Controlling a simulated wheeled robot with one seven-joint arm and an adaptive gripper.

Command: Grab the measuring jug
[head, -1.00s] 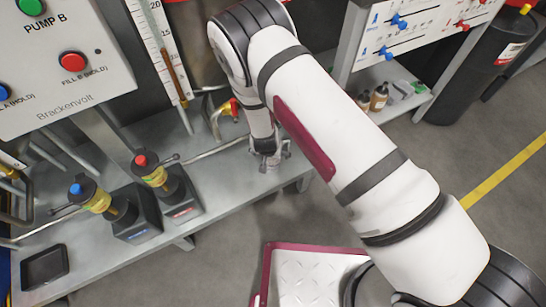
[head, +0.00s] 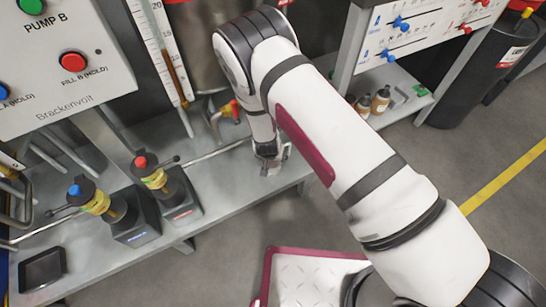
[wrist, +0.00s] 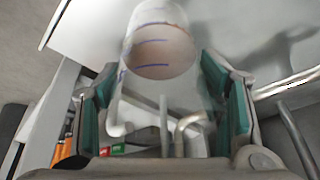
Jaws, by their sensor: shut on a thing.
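The measuring jug (wrist: 160,50) is a clear cylinder with blue level marks, seen in the wrist view between the green-padded fingers. My gripper (wrist: 168,108) is shut on it, one pad on each side.
The grey bench (head: 225,195) carries two dark pump units with a blue knob (head: 74,190) and a red knob (head: 141,161). A control panel (head: 60,60) stands at left. Several small bottles (head: 381,98) sit on a shelf at right.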

